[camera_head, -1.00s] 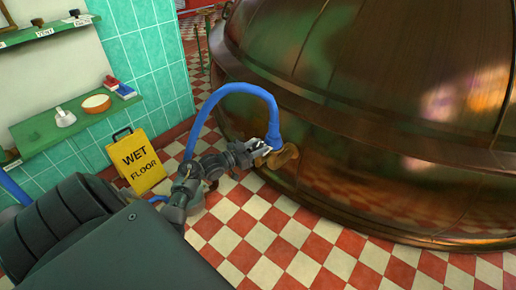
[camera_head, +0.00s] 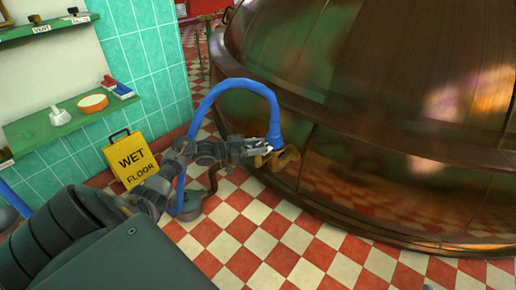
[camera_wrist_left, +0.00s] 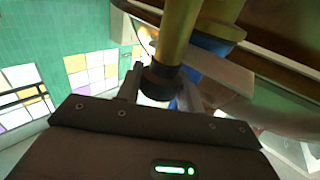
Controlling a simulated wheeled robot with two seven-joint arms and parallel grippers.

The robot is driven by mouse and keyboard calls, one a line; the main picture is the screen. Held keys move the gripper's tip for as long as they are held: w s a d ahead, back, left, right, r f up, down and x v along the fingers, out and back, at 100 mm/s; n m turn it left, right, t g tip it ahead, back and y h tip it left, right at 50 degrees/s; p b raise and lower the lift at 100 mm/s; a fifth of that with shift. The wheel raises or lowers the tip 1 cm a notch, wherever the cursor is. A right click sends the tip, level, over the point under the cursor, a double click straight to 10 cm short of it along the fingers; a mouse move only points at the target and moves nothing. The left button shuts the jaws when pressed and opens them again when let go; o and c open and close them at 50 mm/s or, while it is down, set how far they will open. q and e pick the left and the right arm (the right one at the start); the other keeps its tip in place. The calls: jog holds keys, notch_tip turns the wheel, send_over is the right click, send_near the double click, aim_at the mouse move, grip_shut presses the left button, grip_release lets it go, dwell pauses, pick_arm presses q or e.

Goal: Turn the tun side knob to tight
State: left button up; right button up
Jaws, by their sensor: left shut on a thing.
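The copper tun (camera_head: 400,110) fills the right of the head view. A brass side fitting (camera_head: 285,158) sits low on its wall, below the end of a blue hose. My left gripper (camera_head: 266,147) is at this fitting. In the left wrist view, its fingers (camera_wrist_left: 162,92) stand either side of a dark round knob (camera_wrist_left: 160,80) at the end of a brass stem (camera_wrist_left: 179,35), and are shut on it. The knob is mostly hidden in the head view, and no tight mark is readable. My right gripper is not in view.
The blue hose (camera_head: 233,83) arches over my left wrist and runs down behind the arm. A yellow wet floor sign (camera_head: 133,160) stands at the left, below a green shelf (camera_head: 70,119) with a bowl. The checkered floor (camera_head: 270,240) in front is clear.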

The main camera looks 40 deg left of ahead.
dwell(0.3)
pick_arm(q)
jog(key=o, duration=1)
jog(key=shift+s+a, duration=0.3)
jog(key=shift+s, duration=0.05)
jog(key=p+v, duration=0.1)
jog(key=v, duration=0.8)
jog(key=shift+s+a, duration=0.2)
jog(key=shift+s, duration=0.15)
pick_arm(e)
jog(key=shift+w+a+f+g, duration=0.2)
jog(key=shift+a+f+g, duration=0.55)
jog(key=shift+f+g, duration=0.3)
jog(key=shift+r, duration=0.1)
